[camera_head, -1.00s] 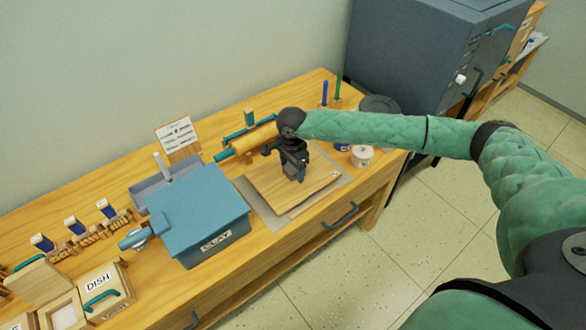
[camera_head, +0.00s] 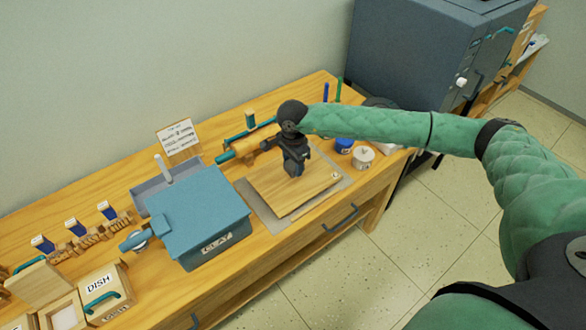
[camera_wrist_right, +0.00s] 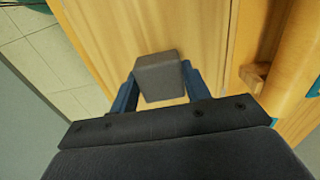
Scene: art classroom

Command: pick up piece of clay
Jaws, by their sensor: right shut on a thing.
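The piece of clay (camera_wrist_right: 159,77) is a grey block in the right wrist view, between the two blue fingers of my right gripper (camera_wrist_right: 158,90). The gripper is shut on it. In the head view my right gripper (camera_head: 295,170) is over the wooden board (camera_head: 268,187), and the clay is hidden there behind the gripper. The clay bin (camera_head: 200,210), a blue-grey lidded box labelled CLAY, stands to the left of the board. My left gripper is not in view.
A rolling pin (camera_head: 245,146) with teal handles lies behind the board. A white jar (camera_head: 363,156) and a blue jar (camera_head: 344,145) stand to its right. Dish boxes (camera_head: 102,290) and small stamps (camera_head: 75,228) are at the left. A kiln-like cabinet (camera_head: 410,60) stands beyond the table's right end.

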